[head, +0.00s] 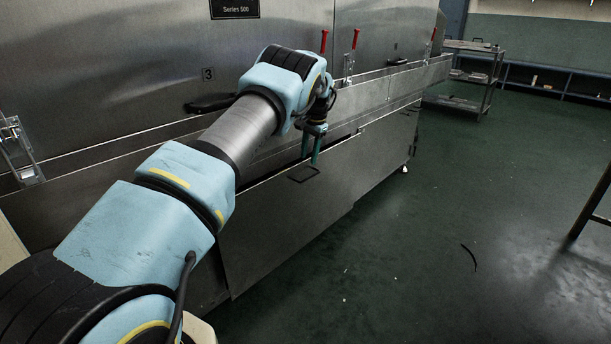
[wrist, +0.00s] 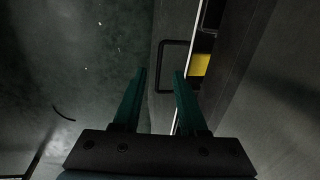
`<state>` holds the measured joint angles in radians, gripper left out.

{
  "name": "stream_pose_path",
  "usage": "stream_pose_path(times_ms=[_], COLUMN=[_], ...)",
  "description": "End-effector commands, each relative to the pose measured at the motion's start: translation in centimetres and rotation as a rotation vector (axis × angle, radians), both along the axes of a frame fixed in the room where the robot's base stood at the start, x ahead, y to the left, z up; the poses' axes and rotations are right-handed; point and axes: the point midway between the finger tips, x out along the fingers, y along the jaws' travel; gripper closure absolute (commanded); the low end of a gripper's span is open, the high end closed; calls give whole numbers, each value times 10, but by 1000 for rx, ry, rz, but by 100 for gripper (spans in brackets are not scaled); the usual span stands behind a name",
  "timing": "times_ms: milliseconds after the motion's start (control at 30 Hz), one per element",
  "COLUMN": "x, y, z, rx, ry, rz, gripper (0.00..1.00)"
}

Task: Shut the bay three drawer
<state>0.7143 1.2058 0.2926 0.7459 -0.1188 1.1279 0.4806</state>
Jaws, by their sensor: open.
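The bay three drawer (head: 280,222) is a steel front low on the dryer, below the plate marked 3 (head: 208,73). It stands slightly out, with a dark gap along its top edge. Its dark bar handle (head: 304,174) is near the top of the front and also shows in the wrist view (wrist: 162,66). My gripper (head: 310,158) points down just above the handle, its green fingers apart. In the wrist view my gripper (wrist: 160,75) has its fingertips close to the handle. I cannot tell whether they touch it. Something yellow (wrist: 200,65) shows inside the gap.
Red-handled latches (head: 354,45) and a long steel ledge (head: 385,84) run along the dryer above the drawer. A metal cart (head: 470,75) stands at the far end. A dark table leg (head: 592,205) is at the right. The green floor (head: 450,200) before the drawer is mostly clear.

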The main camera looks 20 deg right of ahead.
Motion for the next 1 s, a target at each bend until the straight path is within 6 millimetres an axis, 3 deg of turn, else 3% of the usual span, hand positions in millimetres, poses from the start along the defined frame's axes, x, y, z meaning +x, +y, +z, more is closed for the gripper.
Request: stream_pose_path(times_ms=[200,400,600,867,1000], x=[7,12,14,14,14], y=[5,7,8,8,8], z=[-44,-73,-84,-85,-85], rx=[3,3,2,2,2], ry=[-2,-1,-2,-2,-2], rz=[-1,-1,-2,-2,-2], gripper=[58,58,58,58,72])
